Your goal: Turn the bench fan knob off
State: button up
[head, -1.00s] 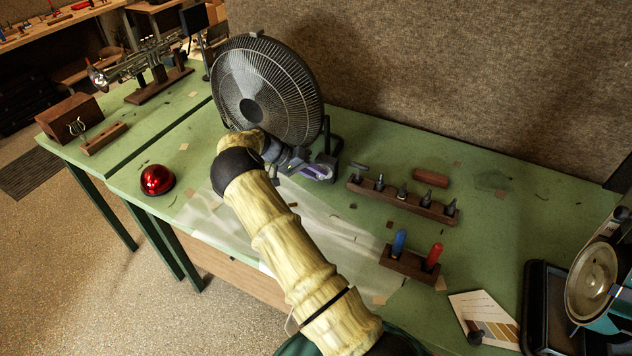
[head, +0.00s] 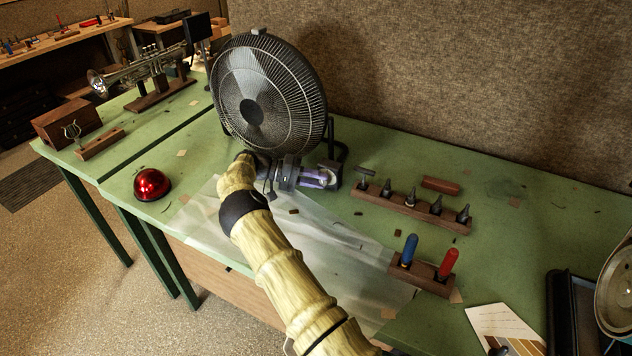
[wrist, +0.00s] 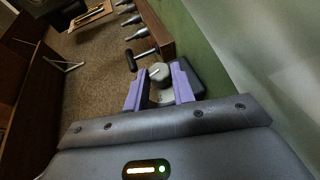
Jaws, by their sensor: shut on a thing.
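The bench fan (head: 268,95) stands at the back of the green bench, its round black grille facing me. Its grey round knob (wrist: 158,72) shows in the wrist view with a pale pointer mark, in front of a dark control box (wrist: 187,78). My gripper (wrist: 160,86) has its two purple fingers on either side of the knob, shut on it. In the head view my gripper (head: 326,178) reaches right, below the fan, to the small box at its foot. The knob is hard to make out there, and its setting cannot be read.
A rack of several nozzle-like tools (head: 412,206) stands just right of my gripper. A wooden block with blue and red handles (head: 422,277) is nearer. A red dome (head: 151,184) sits at left. A translucent sheet (head: 325,255) lies under my arm.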

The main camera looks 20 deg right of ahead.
jog(key=o, duration=1)
jog(key=shift+a, duration=0.1)
